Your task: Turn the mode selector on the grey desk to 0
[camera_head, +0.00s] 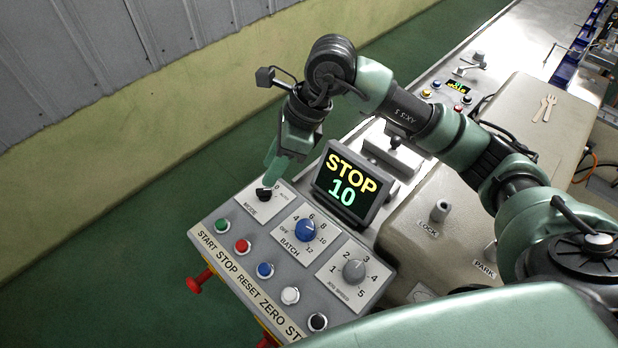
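The mode selector (264,192) is a small black knob on a pale plate marked MODE, at the upper left corner of the grey desk (336,239). A 0 and what looks like AUTO are printed beside it. Which mark its pointer faces is too small to tell. My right gripper (271,170) reaches in from the right and points down just above the knob, its fingertips at or very near the knob's top. I cannot tell whether it touches or grips the knob, as the fingers overlap in this view. My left gripper is not in view.
A tilted display (346,189) reading STOP 10 stands right of the knob. The blue BATCH knob (306,230) and grey JOB SPEED knob (354,271) sit on nearby plates. Several coloured buttons, including a red one (242,246), line the front edge. Green floor lies left.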

